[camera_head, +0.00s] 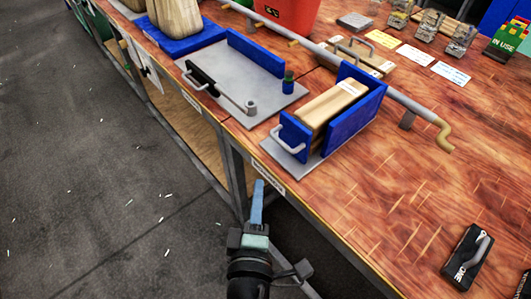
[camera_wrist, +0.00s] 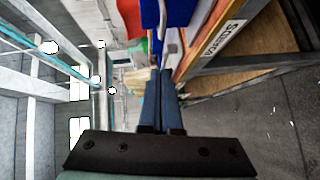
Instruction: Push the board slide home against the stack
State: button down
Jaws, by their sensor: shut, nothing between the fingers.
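The board slide (camera_head: 294,137) is an upright blue plate with a pale loop handle (camera_head: 287,146) on its near face. It stands at the near end of the wooden stack (camera_head: 332,108); I cannot tell whether they touch. A taller blue end wall (camera_head: 369,98) stands at the stack's far end. All sit on a grey base plate (camera_head: 303,168) at the table's front edge. My gripper (camera_head: 258,184) is shut and empty, in front of the table edge and short of the handle. In the wrist view its fingertips (camera_wrist: 160,73) point toward blue parts, partly hidden.
A long grey rail (camera_head: 395,92) runs behind the stack. The table between is clear.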

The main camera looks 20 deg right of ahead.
jog(key=s+d+p+x, duration=0.1)
jog(key=d+p+x, duration=0.1)
jog(key=x, duration=0.9)
jog(key=shift+d+f+p, duration=0.15)
jog(key=shift+d+p, duration=0.1)
jog(key=shift+p, duration=0.05)
